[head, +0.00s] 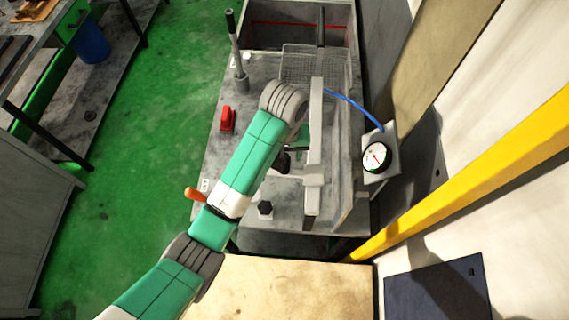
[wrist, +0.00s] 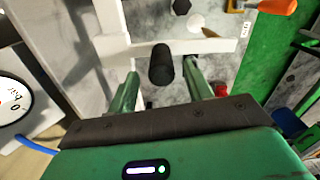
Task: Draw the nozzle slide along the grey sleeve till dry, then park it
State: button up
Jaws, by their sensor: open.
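The grey sleeve (head: 315,125) is a long pale bar over the machine bed in the head view; it also shows at the upper left of the wrist view (wrist: 111,18). The pale nozzle slide (head: 313,177) sits near the sleeve's near end. In the wrist view the slide (wrist: 215,46) is a crossbar with a black knob (wrist: 161,66) standing out from it. My gripper (wrist: 162,72) is open, its green fingers on either side of the knob, with gaps visible. In the head view my arm hides most of the gripper.
A pressure gauge (head: 376,157) with a blue hose (head: 352,106) stands right of the sleeve. A wire basket (head: 300,62) is behind. An upright lever (head: 236,50), a red switch (head: 228,119) and an orange handle (head: 194,194) are at the left. A yellow rail (head: 470,172) runs at the right.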

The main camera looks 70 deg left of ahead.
send_over(282, 175)
jog(key=f, duration=0.3)
jog(key=a+f, duration=0.1)
jog(key=shift+w+f+p, duration=0.25)
jog(key=shift+w+p, duration=0.1)
jog(key=shift+w, duration=0.05)
jog(key=shift+w+f, duration=0.1)
jog(key=shift+f, duration=0.55)
grip_shut()
